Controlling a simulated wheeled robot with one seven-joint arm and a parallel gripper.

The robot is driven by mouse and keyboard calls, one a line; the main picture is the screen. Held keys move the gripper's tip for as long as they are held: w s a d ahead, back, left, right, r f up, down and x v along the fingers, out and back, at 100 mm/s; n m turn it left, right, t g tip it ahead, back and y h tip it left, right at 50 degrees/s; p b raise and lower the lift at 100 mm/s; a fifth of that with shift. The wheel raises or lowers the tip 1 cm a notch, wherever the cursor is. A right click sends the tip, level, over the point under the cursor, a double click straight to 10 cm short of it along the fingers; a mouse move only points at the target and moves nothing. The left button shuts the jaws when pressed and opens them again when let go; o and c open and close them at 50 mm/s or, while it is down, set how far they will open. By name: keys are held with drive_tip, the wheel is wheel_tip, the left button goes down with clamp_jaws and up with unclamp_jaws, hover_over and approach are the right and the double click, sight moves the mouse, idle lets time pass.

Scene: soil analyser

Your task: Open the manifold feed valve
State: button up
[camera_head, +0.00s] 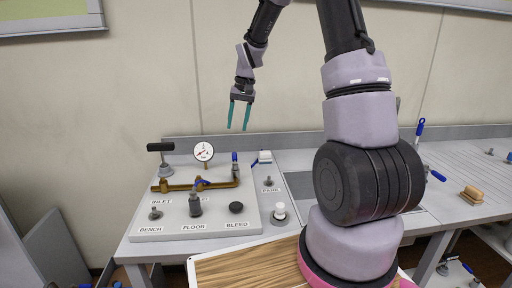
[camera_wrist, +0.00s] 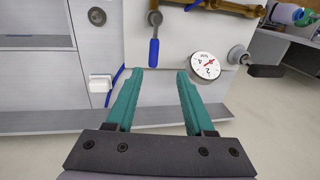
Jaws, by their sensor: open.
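A brass manifold pipe (camera_head: 215,185) runs across a light grey panel (camera_head: 160,228) on the bench; it shows at the top of the wrist view (camera_wrist: 235,7). A blue lever (camera_head: 235,157) stands upright at its right end, and appears in the wrist view (camera_wrist: 153,52) just beyond the fingertips. Another blue lever (camera_head: 201,182) lies near the pipe's middle. A black T-handle (camera_head: 160,147) is at the left, above the "INLET" label. I cannot tell which handle is the feed valve. My gripper (camera_head: 239,115) is open and empty, pointing down above the panel, apart from the levers.
A round gauge (camera_head: 203,151) rises behind the pipe, close to the fingers in the wrist view (camera_wrist: 207,66). Black knobs (camera_head: 236,207) (camera_head: 195,205) and a white-capped part (camera_head: 279,211) stand in front. A wooden brush (camera_head: 472,194) lies at right. Air around my gripper is clear.

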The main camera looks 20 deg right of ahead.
sight(235, 155)
drive_tip(key=f, duration=0.4)
drive_tip(key=w+f, duration=0.1)
drive_tip(key=f, duration=0.3)
drive_tip(key=a+f, duration=0.1)
drive_tip(key=f, duration=0.3)
drive_tip(key=shift+w, duration=0.2)
clamp_jaws()
idle(1.0)
